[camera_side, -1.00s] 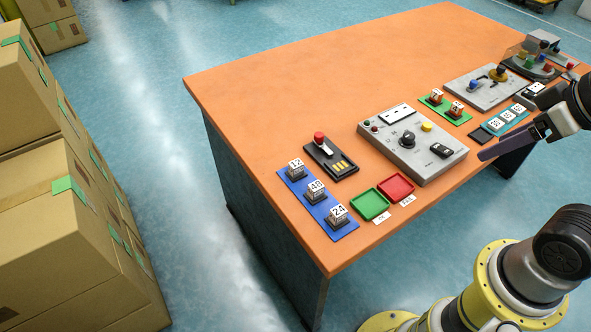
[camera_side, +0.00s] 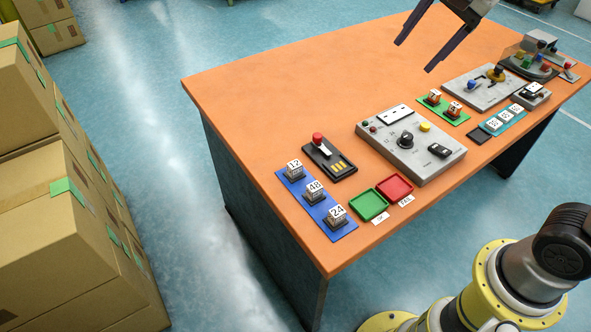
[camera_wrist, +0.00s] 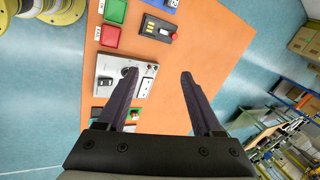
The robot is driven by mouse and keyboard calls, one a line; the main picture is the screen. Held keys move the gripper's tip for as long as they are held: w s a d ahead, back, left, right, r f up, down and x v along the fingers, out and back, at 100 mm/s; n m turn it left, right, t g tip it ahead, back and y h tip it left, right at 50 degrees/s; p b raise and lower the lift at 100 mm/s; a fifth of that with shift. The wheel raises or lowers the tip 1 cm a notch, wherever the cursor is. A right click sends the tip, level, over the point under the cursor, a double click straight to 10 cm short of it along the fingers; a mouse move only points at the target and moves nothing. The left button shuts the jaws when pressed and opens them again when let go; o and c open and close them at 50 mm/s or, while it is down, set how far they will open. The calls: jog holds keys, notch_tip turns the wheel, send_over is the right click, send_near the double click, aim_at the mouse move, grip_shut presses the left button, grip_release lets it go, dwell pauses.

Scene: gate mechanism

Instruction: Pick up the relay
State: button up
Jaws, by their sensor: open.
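Three pale numbered relay-like blocks stand upright on dark bases on a blue mat (camera_side: 327,226): block 12 (camera_side: 294,170), block 48 (camera_side: 314,191) and block 24 (camera_side: 336,216). Two reddish-based numbered blocks (camera_side: 443,103) stand on a green mat. I cannot tell which block is the relay. My gripper (camera_side: 415,56) is open and empty, above the far part of the table and well away from the blocks. In the wrist view its two fingers (camera_wrist: 158,74) are wide apart with orange table between them. The numbered blocks are not clear there.
A grey control box (camera_side: 412,146) with knobs stands mid-table. A black lever unit (camera_side: 330,158) is beside the blue mat. A green tray (camera_side: 369,205) and a red tray (camera_side: 394,187) lie near the front edge. The far left tabletop (camera_side: 270,100) is clear.

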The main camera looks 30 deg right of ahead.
jog(key=w+a+f+m+g, duration=0.1)
jog(key=w+a+f+m, duration=0.1)
jog(key=w, duration=0.3)
jog(key=w+a+f+m+g, duration=0.1)
jog(key=w+a+f, duration=0.2)
jog(key=w, duration=0.2)
jog(key=g, duration=0.3)
send_over(295, 164)
jog(key=shift+h, duration=0.3)
notch_tip(295, 164, down, 25)
jog(key=shift+s+a, duration=0.1)
jog(key=shift+a, duration=0.05)
jog(key=shift+f, duration=3.05)
grip_shut()
